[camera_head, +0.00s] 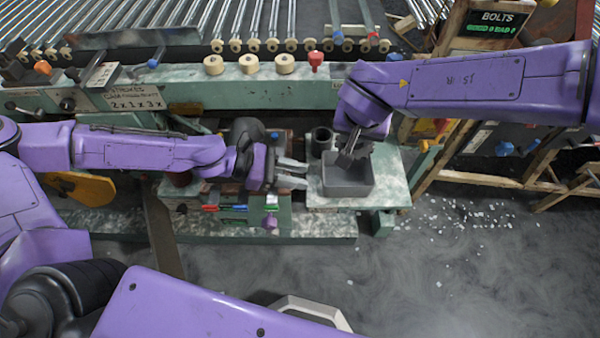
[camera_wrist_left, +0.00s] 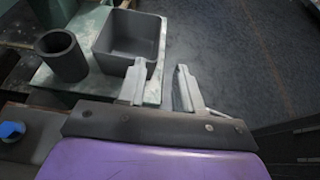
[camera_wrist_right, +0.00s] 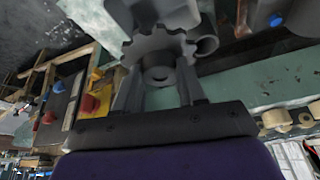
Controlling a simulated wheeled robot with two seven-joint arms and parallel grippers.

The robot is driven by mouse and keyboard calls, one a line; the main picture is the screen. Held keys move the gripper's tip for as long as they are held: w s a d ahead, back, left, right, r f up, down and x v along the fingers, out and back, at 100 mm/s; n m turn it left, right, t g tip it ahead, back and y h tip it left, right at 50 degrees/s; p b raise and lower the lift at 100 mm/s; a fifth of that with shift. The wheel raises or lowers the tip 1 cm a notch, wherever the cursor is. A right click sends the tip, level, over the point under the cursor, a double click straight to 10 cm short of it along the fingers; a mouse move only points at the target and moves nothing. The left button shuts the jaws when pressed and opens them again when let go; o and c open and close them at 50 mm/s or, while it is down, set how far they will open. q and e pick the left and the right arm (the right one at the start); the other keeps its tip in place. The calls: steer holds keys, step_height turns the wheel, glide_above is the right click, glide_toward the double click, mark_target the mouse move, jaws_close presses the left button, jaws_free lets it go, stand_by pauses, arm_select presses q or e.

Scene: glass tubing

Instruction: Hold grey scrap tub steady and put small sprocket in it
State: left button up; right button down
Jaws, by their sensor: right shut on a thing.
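The grey scrap tub (camera_head: 349,190) is an open square box on the pale bench plate. It also shows in the left wrist view (camera_wrist_left: 137,28). My left gripper (camera_head: 306,175) is open, its fingers pointing at the tub's left side. In the left wrist view (camera_wrist_left: 158,80) the fingers are apart with nothing between them, one overlapping the tub's near corner; contact cannot be told. My right gripper (camera_head: 346,153) is over the tub, shut on the small sprocket (camera_head: 361,150), a dark toothed wheel with a round hub in the right wrist view (camera_wrist_right: 157,56). The tub's inside is partly hidden by it.
A dark upright cylinder (camera_head: 321,140) stands beside the tub at its back left. Wooden rings (camera_head: 250,64) and a red knob (camera_head: 316,60) sit on the green rail behind. White bits (camera_head: 470,225) litter the floor at the right.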

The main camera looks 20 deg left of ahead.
arm_select(q)
steer(key=x, duration=1.2)
steer(key=shift+a+f, duration=0.1)
steer(key=shift+f, duration=0.05)
jaws_close()
